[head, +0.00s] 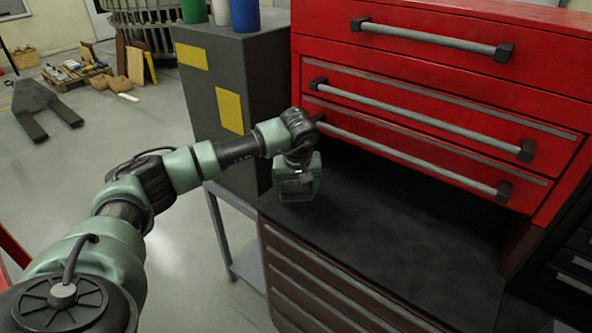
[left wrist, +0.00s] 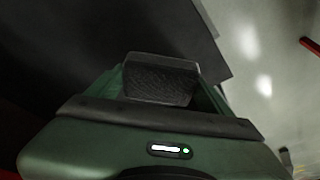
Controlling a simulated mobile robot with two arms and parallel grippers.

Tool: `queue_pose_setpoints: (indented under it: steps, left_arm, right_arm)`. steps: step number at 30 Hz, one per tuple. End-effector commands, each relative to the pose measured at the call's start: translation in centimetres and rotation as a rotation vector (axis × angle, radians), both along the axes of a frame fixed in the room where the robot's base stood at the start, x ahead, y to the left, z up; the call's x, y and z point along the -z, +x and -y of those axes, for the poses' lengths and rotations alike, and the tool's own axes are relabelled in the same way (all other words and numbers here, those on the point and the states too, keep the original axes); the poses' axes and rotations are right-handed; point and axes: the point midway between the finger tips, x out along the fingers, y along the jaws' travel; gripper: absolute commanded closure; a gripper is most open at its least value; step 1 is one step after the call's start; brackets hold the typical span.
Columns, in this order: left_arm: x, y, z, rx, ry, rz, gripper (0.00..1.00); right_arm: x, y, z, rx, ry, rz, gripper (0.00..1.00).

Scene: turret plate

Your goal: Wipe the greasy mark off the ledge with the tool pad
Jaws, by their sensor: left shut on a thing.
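The ledge (head: 400,235) is the dark, flat top of the lower drawer cabinet, in front of the red drawers in the head view. My left gripper (head: 297,188) is low over the ledge's far left end, pointing down. The left gripper is shut on the tool pad (left wrist: 160,80), a dark grey textured block in the left wrist view. I cannot tell whether the pad touches the ledge. I cannot make out a distinct greasy mark; the ledge shows only faint uneven shading. My right gripper is in neither view.
The red drawer chest (head: 450,60) with grey bar handles rises behind the ledge. A dark grey cabinet (head: 240,75) with yellow patches stands close on the left, with cups on top. A grey low shelf (head: 245,262) is beside the ledge. The ledge's middle is clear.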

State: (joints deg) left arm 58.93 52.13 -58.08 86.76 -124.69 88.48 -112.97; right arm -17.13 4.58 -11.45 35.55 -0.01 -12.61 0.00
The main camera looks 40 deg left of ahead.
Motion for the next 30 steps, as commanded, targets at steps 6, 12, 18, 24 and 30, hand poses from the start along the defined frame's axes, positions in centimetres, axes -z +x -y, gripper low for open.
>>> queue_pose_setpoints:
  steps: [6, 12, 18, 24, 30]
  left_arm:
    - [-2.4, -0.2, 0.0, -0.005, 0.002, 0.001, 0.51]
    - [-3.8, -0.4, 0.1, -0.010, 0.001, 0.001, 0.51]
    - [-3.9, -0.4, 0.2, -0.012, 0.000, 0.000, 0.51]
    - [-3.9, -0.4, 0.1, -0.012, 0.000, 0.000, 0.51]
    - [-3.9, -0.4, 0.1, -0.012, 0.001, 0.000, 0.51]
  right_arm:
    - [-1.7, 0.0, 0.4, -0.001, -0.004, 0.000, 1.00]
    - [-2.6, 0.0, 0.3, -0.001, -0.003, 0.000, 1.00]
    - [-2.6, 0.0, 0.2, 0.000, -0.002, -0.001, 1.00]
    - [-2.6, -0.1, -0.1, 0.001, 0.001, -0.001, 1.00]
    - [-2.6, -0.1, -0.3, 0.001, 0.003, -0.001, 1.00]
